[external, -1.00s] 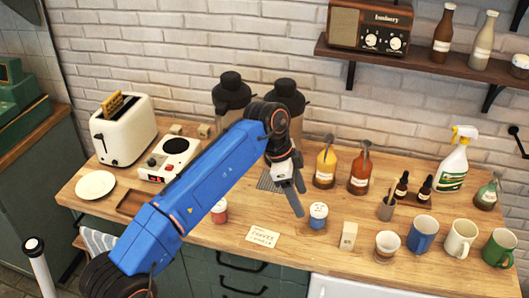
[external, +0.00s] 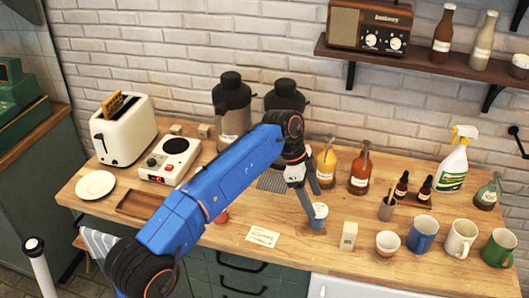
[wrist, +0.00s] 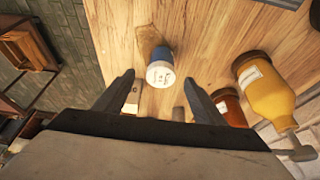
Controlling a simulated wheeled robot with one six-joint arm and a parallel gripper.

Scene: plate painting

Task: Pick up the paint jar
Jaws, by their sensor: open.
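A small jar with blue and white on it (external: 319,215) stands on the wooden counter near its front edge. In the wrist view the jar (wrist: 160,70) lies between the lines of my two fingers, at about the level of the fingertips or just past them. My gripper (external: 311,204) points down at the jar from above and left, with a finger tip overlapping its left side. My gripper (wrist: 159,80) is open, with nothing clamped. I cannot tell whether a finger touches the jar. A red jar (external: 221,217) is mostly hidden behind my arm.
A pale block (external: 348,236) and a cup (external: 387,246) stand right of the jar. A yellow bottle (external: 326,168) and an orange bottle (external: 360,174) stand behind it. A paper card (external: 262,236) lies to the left. Several mugs are farther right.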

